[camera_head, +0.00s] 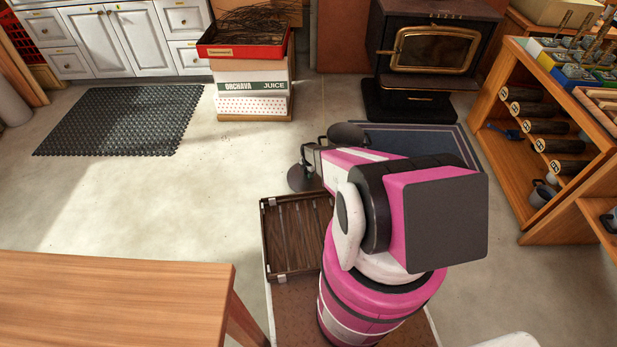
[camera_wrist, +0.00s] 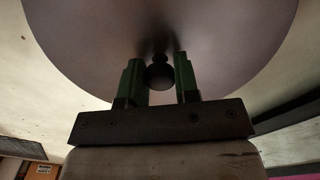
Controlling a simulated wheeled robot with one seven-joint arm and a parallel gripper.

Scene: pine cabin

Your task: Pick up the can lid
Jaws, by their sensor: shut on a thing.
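The can lid (camera_wrist: 95,45) is a large, dark grey, smooth disc that fills the upper part of the wrist view. A round dark knob (camera_wrist: 160,73) stands out from its middle. My gripper (camera_wrist: 158,80) has its two green fingers on either side of the knob and is shut on it. In the head view a dark disc, which looks like the lid (camera_head: 297,179), shows at the far end of my arm, above the pale floor and partly hidden by the arm. The can is not clearly visible.
A slatted dark wooden crate (camera_head: 281,262) lies beside my base. A wooden table (camera_head: 110,300) is at the lower left. A juice box (camera_head: 253,90) bears a red tray (camera_head: 243,50) at the back. A stove (camera_head: 430,60) and shelves (camera_head: 490,110) stand right.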

